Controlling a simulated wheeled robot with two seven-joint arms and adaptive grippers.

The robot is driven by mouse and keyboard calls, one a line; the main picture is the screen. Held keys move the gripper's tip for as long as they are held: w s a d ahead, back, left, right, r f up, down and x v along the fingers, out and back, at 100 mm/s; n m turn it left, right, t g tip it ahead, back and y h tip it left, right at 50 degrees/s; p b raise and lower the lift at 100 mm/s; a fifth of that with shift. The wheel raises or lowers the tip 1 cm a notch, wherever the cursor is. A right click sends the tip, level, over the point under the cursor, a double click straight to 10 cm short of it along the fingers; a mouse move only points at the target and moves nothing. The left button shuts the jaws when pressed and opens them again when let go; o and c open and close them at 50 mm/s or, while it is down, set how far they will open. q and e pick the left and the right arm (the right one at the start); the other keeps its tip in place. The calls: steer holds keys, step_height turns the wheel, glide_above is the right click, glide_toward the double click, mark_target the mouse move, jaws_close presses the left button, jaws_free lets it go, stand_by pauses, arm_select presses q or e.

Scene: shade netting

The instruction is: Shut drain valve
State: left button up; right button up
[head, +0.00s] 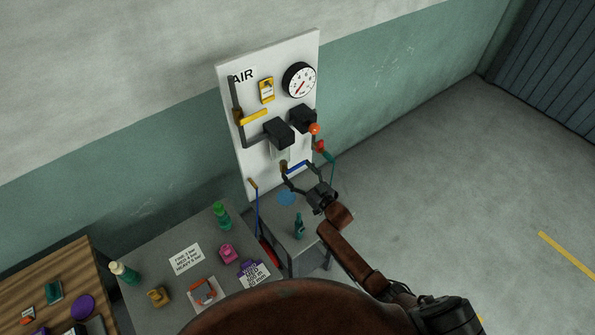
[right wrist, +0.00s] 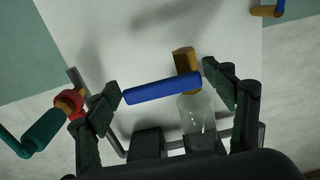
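A small valve with a blue lever (head: 296,168) and a brass body (head: 284,166) sits just under a clear bowl (head: 279,152) low on the white panel; no label on it is readable. My right gripper (head: 302,171) is open in front of it. In the right wrist view the blue lever (right wrist: 160,92) lies crosswise between the spread fingers of my right gripper (right wrist: 162,80), its ends close to both fingertips; contact cannot be told. The brass body (right wrist: 187,62) and clear bowl (right wrist: 196,115) also show there. My left gripper is out of view.
The white panel (head: 262,170) also carries a gauge (head: 299,80), a yellow-handled valve (head: 253,117), a red and teal valve (head: 321,147) at right, and another blue-handled valve (head: 256,200) at lower left. Below stands a grey table (head: 150,262) with bottles and signs. Floor at right is clear.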

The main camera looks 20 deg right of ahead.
steer(key=shift+o, duration=1.2)
steer(key=shift+r, duration=0.1)
steer(key=v, duration=1.2)
